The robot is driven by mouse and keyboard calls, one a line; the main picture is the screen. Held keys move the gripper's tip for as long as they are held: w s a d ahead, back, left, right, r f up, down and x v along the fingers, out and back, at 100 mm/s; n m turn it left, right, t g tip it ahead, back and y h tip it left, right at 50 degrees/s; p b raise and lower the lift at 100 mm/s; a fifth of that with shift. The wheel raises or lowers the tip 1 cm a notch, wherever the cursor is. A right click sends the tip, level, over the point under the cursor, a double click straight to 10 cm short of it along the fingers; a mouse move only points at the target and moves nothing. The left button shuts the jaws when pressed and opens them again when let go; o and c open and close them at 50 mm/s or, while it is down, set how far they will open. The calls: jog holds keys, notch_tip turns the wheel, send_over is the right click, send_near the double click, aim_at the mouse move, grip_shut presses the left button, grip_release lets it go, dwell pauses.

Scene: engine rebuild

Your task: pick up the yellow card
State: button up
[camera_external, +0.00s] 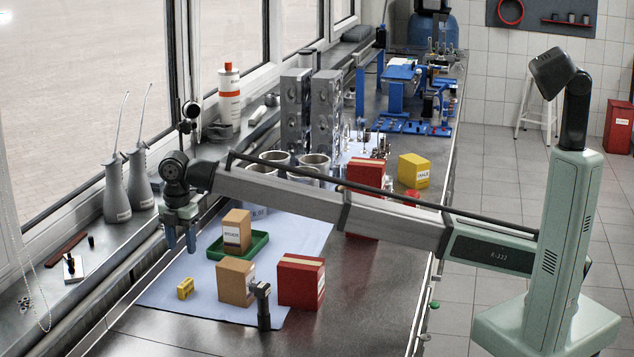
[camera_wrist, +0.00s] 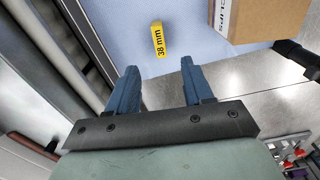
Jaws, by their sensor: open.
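The yellow card (camera_external: 185,288) is a small yellow piece standing on the light blue mat, left of a tan box. In the wrist view the yellow card (camera_wrist: 158,40) reads "38 mm" and lies ahead of the fingertips, roughly in line with the gap between them. My gripper (camera_external: 181,242) has blue fingers pointing down and is above and behind the card, apart from it. In the wrist view my gripper (camera_wrist: 159,70) is open, with nothing between its fingers.
A tan box (camera_external: 235,282) stands close right of the card, with a red box (camera_external: 301,281) beyond it. A green tray (camera_external: 238,247) holds another tan box (camera_external: 236,230). A dark upright tool (camera_external: 263,305) stands in front. The window sill (camera_external: 75,265) runs along the left.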

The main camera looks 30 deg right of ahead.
aim_at(185, 282)
notch_tip(185, 282, down, 7)
jog(key=shift+f, duration=0.15)
jog(key=shift+a+f, duration=0.2)
jog(key=shift+f, duration=2.5)
grip_shut()
